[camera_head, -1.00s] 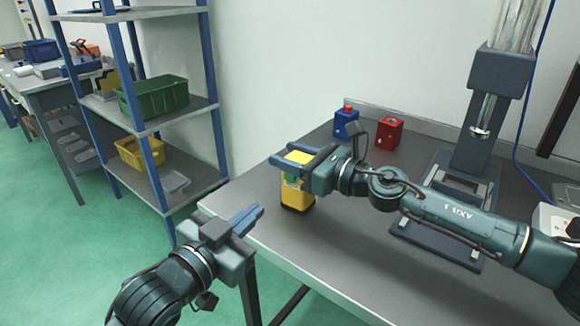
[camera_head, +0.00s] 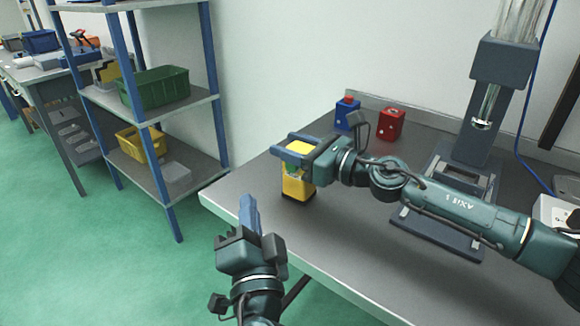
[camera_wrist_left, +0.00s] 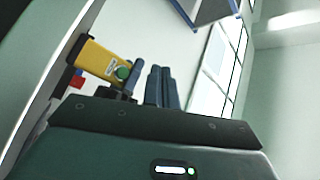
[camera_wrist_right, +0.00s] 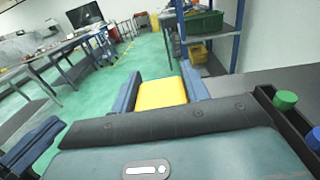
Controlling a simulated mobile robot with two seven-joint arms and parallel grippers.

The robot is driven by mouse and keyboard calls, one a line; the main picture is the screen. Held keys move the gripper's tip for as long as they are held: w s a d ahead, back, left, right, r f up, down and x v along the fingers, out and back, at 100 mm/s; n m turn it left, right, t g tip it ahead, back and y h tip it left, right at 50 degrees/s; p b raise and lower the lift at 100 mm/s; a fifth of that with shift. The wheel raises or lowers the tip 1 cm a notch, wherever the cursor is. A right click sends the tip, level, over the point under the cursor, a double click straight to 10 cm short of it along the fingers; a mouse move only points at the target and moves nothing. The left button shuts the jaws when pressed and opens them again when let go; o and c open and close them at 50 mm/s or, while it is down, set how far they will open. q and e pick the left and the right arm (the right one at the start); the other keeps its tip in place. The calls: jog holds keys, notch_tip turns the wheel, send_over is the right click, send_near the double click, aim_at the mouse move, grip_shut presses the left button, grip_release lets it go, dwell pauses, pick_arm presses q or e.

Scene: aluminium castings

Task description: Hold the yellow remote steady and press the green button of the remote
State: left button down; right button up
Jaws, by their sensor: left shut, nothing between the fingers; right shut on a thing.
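The yellow remote (camera_head: 298,187) stands upright on the grey table, near its left edge, in the head view. My right gripper (camera_head: 293,150) is shut on its upper part, one finger on each side. In the right wrist view the remote's yellow top (camera_wrist_right: 161,93) shows between the fingers. The green button (camera_wrist_left: 123,72) shows on the remote's face in the left wrist view, beside the fingers there. My left gripper (camera_head: 249,203) is shut and empty, its fingers pointing up at the table's left edge, left of and apart from the remote.
A blue box with a red top (camera_head: 347,114) and a red box (camera_head: 391,124) stand at the table's back. A press-like machine (camera_head: 470,150) stands to the right. Shelves with a green bin (camera_head: 156,88) and a yellow bin (camera_head: 136,142) stand at the left.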

aim_at(291, 167)
pick_arm(q)
jog(key=shift+w+d, duration=0.1)
pick_arm(e)
jog(key=shift+f, duration=0.1)
pick_arm(q)
jog(key=shift+w+d, duration=0.75)
jog(key=shift+w, duration=0.45)
jog(key=shift+w+d, duration=0.75)
jog(key=shift+w, duration=0.5)
jog(key=shift+w+d, duration=0.75)
jog(key=shift+w, duration=0.45)
jog(key=shift+w+d, duration=0.25)
jog(key=shift+w, duration=0.1)
